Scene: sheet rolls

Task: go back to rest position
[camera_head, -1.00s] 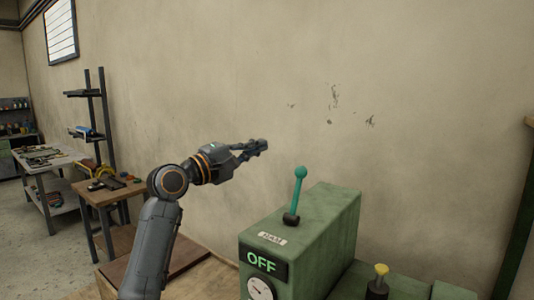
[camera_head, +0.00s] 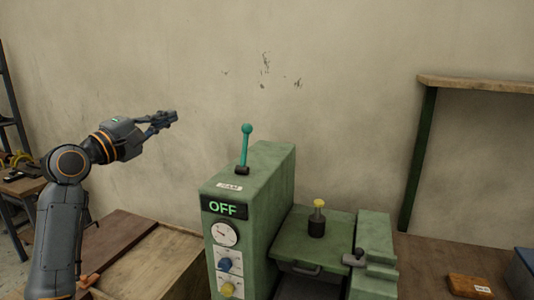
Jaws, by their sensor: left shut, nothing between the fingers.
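My left gripper (camera_head: 163,122) is in the head view at the left, raised in front of the wall. It is shut and empty, pointing right. It is apart from the green machine (camera_head: 268,180) and up and left of its teal lever (camera_head: 245,146). The lever stands nearly upright on the machine's top. The machine's sign (camera_head: 224,208) reads OFF. My right gripper is not in view.
A yellow-topped knob (camera_head: 318,215) stands on the machine's lower part. A wooden crate (camera_head: 160,262) is left of the machine. A wooden bench (camera_head: 450,262) with a brown block (camera_head: 469,286) lies right. A shelf (camera_head: 480,85) is above it.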

